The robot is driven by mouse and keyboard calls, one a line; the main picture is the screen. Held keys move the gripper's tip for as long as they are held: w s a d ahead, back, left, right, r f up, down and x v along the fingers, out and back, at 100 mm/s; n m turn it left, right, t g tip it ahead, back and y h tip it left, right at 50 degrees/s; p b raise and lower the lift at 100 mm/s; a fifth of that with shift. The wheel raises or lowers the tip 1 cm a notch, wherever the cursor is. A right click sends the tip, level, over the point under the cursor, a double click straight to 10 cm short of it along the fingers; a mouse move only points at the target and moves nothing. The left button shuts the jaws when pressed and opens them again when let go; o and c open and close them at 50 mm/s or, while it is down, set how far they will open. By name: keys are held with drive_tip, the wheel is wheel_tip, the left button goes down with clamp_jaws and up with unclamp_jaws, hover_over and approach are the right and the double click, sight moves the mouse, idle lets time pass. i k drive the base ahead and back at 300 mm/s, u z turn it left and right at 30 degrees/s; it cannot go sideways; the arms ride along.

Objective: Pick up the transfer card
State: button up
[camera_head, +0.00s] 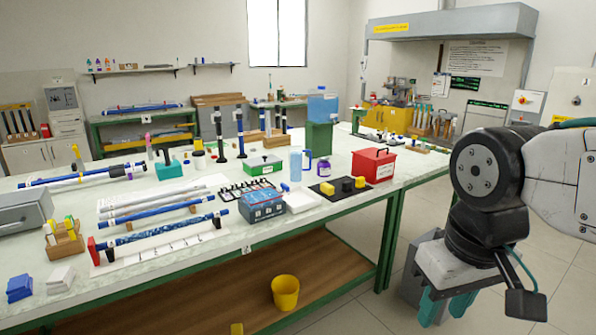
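I cannot make out a thing that is clearly the transfer card. A small white stack of flat sheets or cloths (60,278) lies at the near left corner of the workbench, beside a folded blue stack (20,287). A white flat stack (302,201) also lies near the middle of the bench. My gripper (447,305) hangs at the lower right, beyond the bench's right end and apart from everything on it. It points down, its teal fingers are apart, and nothing shows between them.
The white-topped bench (235,262) with green legs is crowded with rods on racks (160,238), a blue box (262,206), a red toolbox (373,166) and a bottle (295,165). A yellow bucket (285,292) stands on the lower shelf.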

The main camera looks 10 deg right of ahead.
sight(244, 187)
drive_tip(key=z, duration=0.35)
drive_tip(key=i, duration=2.05)
drive_tip(key=u, duration=0.8)
drive_tip(key=i, duration=0.4)
drive_tip(key=u, duration=0.25)
